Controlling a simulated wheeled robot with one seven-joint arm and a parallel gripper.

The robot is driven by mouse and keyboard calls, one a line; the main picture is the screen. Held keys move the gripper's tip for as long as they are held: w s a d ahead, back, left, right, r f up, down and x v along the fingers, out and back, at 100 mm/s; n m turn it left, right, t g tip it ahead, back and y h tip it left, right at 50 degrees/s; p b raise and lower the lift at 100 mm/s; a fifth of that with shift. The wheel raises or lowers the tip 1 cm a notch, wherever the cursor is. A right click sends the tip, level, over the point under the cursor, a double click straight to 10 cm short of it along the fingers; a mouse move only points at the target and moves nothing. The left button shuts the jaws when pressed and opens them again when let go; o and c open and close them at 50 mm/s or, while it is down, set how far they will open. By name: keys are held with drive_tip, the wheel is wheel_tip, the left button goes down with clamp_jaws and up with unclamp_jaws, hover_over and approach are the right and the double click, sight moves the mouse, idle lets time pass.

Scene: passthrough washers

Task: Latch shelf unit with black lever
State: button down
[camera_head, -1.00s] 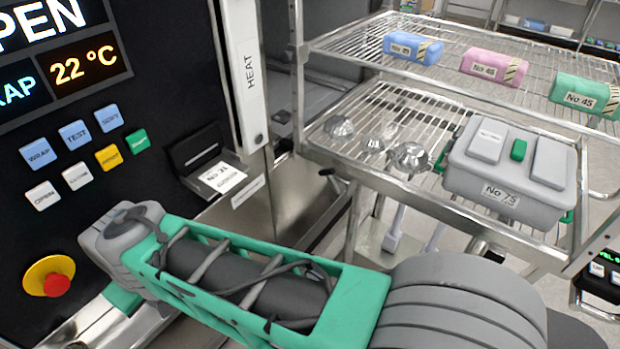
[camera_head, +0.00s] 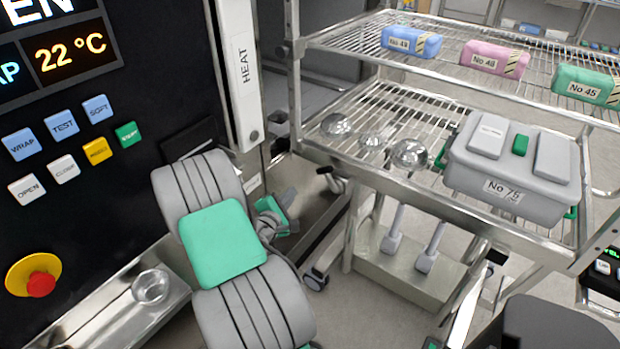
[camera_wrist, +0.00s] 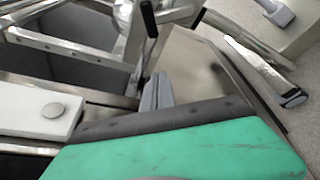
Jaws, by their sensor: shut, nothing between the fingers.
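The shelf unit (camera_head: 400,188) is a steel wire rack at the right of the head view, beside the black machine. A small lever with a dark end (camera_head: 325,170) shows at its lower left corner. In the wrist view the black lever (camera_wrist: 149,18) stands upright next to bright metal parts. My gripper (camera_head: 290,196) is low between the machine and the rack, below and left of the lever. In the wrist view its grey fingers (camera_wrist: 157,92) are shut and empty, a little below the lever and apart from it. My arm hides part of the machine front.
The rack holds a grey No 75 case (camera_head: 515,195), several glass or metal domes (camera_head: 410,154) and blue, pink and green packs (camera_head: 411,42). The machine's panel with a red stop button (camera_head: 41,285) is at left. A steel ledge holds a clear bowl (camera_head: 151,286).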

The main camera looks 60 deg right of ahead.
sight(330, 178)
drive_tip(key=shift+d, duration=0.1)
drive_tip(key=s+d+p, duration=0.2)
drive_tip(key=d, duration=0.7)
drive_tip(key=shift+r+p, duration=0.2)
drive_tip(key=shift+p, duration=0.1)
drive_tip(key=shift+s, duration=0.1)
